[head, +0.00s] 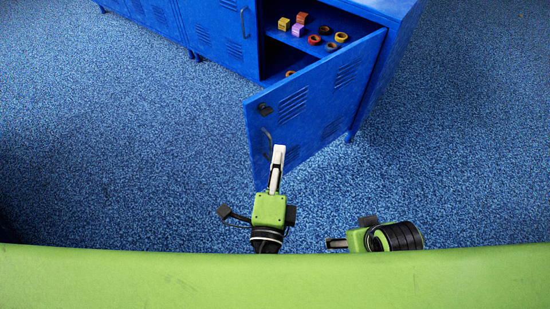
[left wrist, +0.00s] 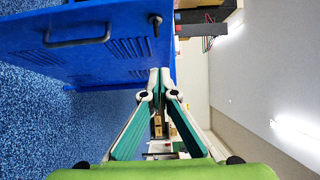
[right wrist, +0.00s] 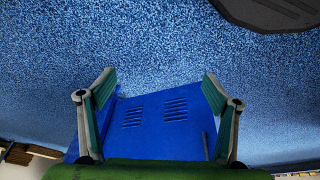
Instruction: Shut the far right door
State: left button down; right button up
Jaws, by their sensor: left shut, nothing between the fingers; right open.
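The far right door (head: 318,108) of the blue locker stands wide open in the head view, hinged on its right side, with its free edge toward me. Its handle (head: 267,142) is near that free edge; the handle also shows in the left wrist view (left wrist: 78,41). My left gripper (head: 278,150) is shut and empty, its tips at or very near the door's lower free edge; contact cannot be told. My right gripper (head: 335,243) is low at the right in the head view, mostly hidden. In the right wrist view it is open (right wrist: 158,80), with a blue vented panel beyond its fingers.
The open compartment's shelf (head: 300,42) holds several small blocks and rings, including a purple block (head: 298,30) and a yellow ring (head: 341,37). Other locker doors (head: 215,35) to the left are shut. The blue carpet (head: 130,150) around is clear.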

aim_at(273, 111)
pick_arm(q)
jog(key=w+a+p, duration=0.1)
jog(key=w, duration=0.8)
jog(key=shift+w+a, duration=0.2)
jog(key=shift+a, duration=0.1)
pick_arm(e)
jog(key=shift+s+x, duration=0.2)
jog(key=shift+x, duration=0.75)
jog(key=shift+s+x, duration=0.2)
jog(key=shift+x, duration=0.7)
jog(key=shift+s+x, duration=0.2)
jog(key=shift+x, duration=0.75)
pick_arm(q)
jog(key=shift+w+a, duration=0.1)
pick_arm(e)
jog(key=shift+f, duration=0.1)
